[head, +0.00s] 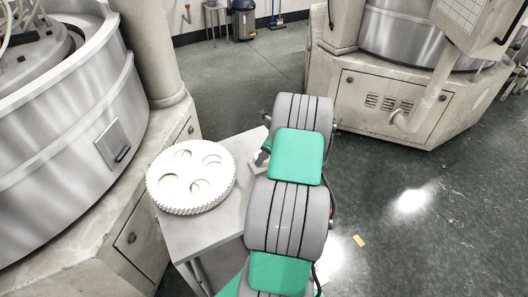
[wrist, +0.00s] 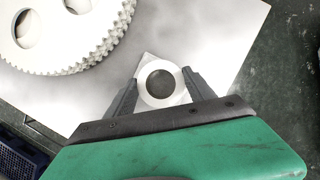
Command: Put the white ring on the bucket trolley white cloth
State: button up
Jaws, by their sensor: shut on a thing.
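The white ring (wrist: 162,65), with a dark grey round centre, is between the two fingers of my gripper (wrist: 160,77) in the wrist view. My gripper is shut on it. A pale square corner, which looks like the white cloth (wrist: 147,56), shows just past the ring on the pale trolley top (wrist: 218,45). Whether the ring touches the cloth I cannot tell. In the head view the trolley (head: 185,238) stands in the middle, and my arm hides most of my gripper and the ring.
A large white toothed wheel with round holes (head: 190,200) lies on the trolley's left part, close to my gripper; it also shows in the wrist view (wrist: 85,45). Big machines stand left (head: 70,110) and back right (head: 390,105). Open floor lies to the right.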

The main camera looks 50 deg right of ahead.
jog(key=o, duration=1.6)
jog(key=b+v, duration=0.2)
jog(key=v, duration=0.9)
jog(key=w+a+r+n, duration=0.3)
jog(key=a+r+n, duration=0.25)
jog(key=a, duration=0.45)
jog(key=w+a+r+n, duration=0.35)
jog(key=a+n, duration=0.35)
jog(key=a, duration=0.3)
jog(key=s+a+n, duration=0.6)
jog(key=a+n, duration=0.4)
jog(key=s+a+r+n+h, duration=0.1)
jog(key=s+a+n, duration=0.6)
jog(key=a+n, duration=0.2)
jog(key=shift+a+n+h, duration=0.3)
jog(key=shift+a+n, duration=0.05)
jog(key=shift+a, duration=0.45)
